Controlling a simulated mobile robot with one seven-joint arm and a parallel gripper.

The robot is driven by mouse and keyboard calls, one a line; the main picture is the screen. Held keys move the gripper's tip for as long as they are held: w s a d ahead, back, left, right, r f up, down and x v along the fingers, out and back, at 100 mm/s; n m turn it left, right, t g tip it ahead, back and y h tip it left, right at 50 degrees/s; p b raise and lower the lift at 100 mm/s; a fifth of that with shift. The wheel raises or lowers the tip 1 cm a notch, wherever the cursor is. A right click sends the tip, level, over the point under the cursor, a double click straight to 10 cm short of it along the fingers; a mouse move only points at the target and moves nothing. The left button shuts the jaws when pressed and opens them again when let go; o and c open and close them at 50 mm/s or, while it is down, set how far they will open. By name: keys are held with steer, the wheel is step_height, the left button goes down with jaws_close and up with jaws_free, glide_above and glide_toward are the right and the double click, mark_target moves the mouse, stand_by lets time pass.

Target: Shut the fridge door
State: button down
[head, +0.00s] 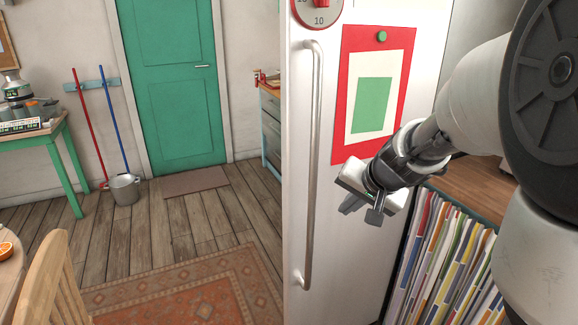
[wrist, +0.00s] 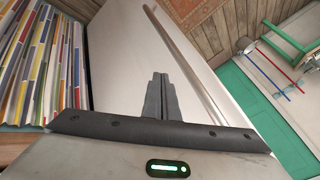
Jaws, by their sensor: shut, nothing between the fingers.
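The white fridge door (head: 345,250) stands upright in the middle right of the head view. It has a long vertical metal handle (head: 313,165) near its left edge. My gripper (head: 361,208) is in front of the lower middle of the door, right of the handle, with its fingers together and empty. In the wrist view the shut fingers (wrist: 160,88) point along the door face (wrist: 115,60), and the handle (wrist: 185,60) runs to their right. I cannot tell whether the fingertips touch the door, or how far open it is. The fridge interior is not visible.
A rack of colourful folders (head: 445,260) stands at the lower right, close to the door. A red-framed picture (head: 345,90) hangs on the door under a green magnet. A patterned rug (head: 190,290) and open wooden floor lie left, with a chair (head: 50,285) at the lower left.

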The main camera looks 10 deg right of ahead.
steer(key=w+a+f, duration=0.4)
steer(key=w+f, duration=0.1)
steer(key=w, duration=0.1)
steer(key=shift+w+f+b, duration=0.2)
steer(key=shift+f+b, duration=0.05)
steer(key=shift+b, duration=0.05)
steer(key=shift+w+a, duration=0.1)
